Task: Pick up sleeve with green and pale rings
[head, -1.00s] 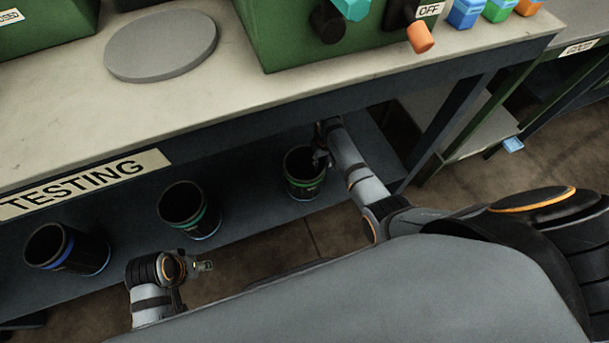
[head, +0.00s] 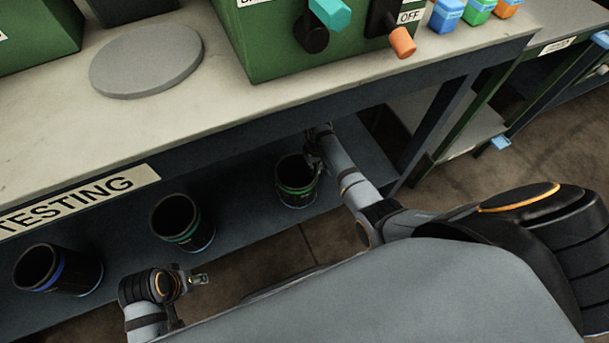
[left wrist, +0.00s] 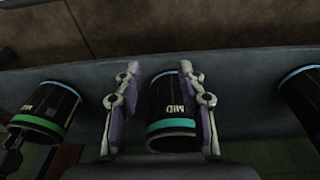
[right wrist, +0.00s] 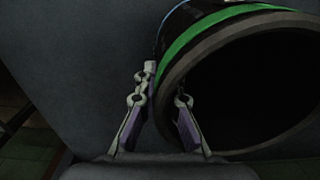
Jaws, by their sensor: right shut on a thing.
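The sleeve with green and pale rings (head: 297,183) is a dark open-topped cylinder at the right end of the lower shelf. It has a green band near its mouth and a pale blue one at its base. In the right wrist view its rim (right wrist: 215,62) fills the right side. My right gripper (head: 314,158) is shut on its wall, with one finger (right wrist: 166,85) outside and one inside the mouth. My left gripper (head: 201,280) is open and empty in front of the shelf. In the left wrist view its fingers (left wrist: 160,68) are apart, with the MID sleeve beyond.
A sleeve with a teal ring (head: 184,222), marked MID (left wrist: 172,105), stands mid-shelf. A blue-ringed sleeve (head: 60,270) stands further left. The worktop (head: 180,125) overhangs the shelf (head: 240,218), with a green machine (head: 265,50) and grey disc (head: 146,62) on top.

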